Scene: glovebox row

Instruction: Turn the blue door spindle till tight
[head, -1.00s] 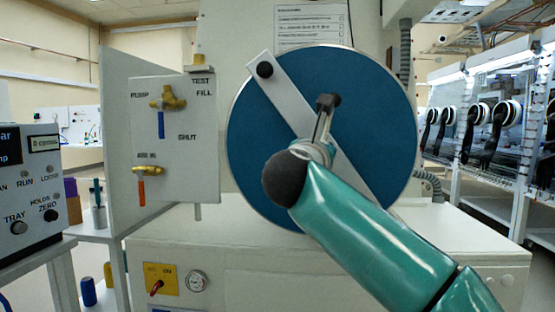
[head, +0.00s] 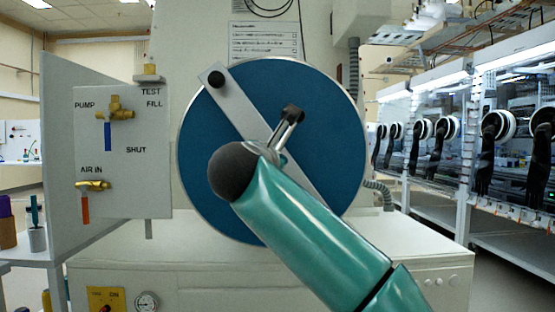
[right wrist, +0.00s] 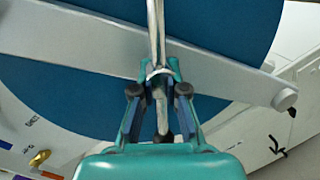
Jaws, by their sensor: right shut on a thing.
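The round blue door (head: 320,115) faces me in the middle of the head view, with a pale bar (head: 244,112) lying slantwise across it. The metal spindle handle (head: 287,127) stands out near the middle of the door, its dark upper end toward the upper right. My right gripper is shut on this handle; in the right wrist view its fingers (right wrist: 159,84) close around the metal rod (right wrist: 155,30). In the head view my wrist hides the gripper and the handle's lower end. The blue door (right wrist: 220,25) and pale bar (right wrist: 225,72) fill much of the wrist view. My left gripper is not in view.
A valve panel (head: 145,190) with a blue lever (head: 108,135) and a red lever (head: 85,208) stands left of the door. A flat ledge (head: 400,232) runs below it. Gloveboxes (head: 500,150) line the right side, with a gap of floor before them.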

